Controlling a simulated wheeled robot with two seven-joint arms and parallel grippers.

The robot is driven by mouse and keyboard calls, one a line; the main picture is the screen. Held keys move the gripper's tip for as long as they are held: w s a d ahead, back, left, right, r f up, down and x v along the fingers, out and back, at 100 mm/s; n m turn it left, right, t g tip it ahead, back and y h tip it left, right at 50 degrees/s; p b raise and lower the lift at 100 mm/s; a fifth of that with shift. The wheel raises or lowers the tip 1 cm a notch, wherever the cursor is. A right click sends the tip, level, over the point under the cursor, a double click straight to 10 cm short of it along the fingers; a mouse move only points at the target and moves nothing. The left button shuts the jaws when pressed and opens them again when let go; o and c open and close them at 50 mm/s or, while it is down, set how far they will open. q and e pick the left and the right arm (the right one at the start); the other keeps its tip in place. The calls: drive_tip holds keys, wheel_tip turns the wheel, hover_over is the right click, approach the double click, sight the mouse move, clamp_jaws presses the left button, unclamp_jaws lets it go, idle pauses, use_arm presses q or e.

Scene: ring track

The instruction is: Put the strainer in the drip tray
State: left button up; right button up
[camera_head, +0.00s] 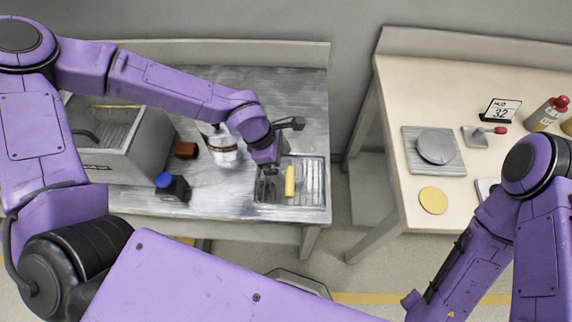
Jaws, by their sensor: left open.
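The drip tray (316,184) is a grey slatted tray at the right front of the steel counter. A yellow bar (290,181), which may be the strainer's handle, lies over the tray's middle. The strainer's head cannot be made out; it may be hidden by my gripper. My left gripper (269,180) is open, pointing down over the tray's left part, just left of the yellow bar. I cannot tell whether it touches anything. My right arm comes in from the right, and its gripper is not visible.
A metal pitcher (222,150), a brown block (186,150) and a blue-topped dark container (172,187) stand left of the tray. A grey machine (125,145) stands further left. A cream table (400,95) holding a scale (436,147) stands right, across a gap.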

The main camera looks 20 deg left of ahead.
use_arm(q)
drive_tip(key=p+v, duration=0.1)
drive_tip(key=v, duration=0.8)
drive_tip(key=shift+a+r, duration=0.1)
drive_tip(key=shift+r, duration=0.05)
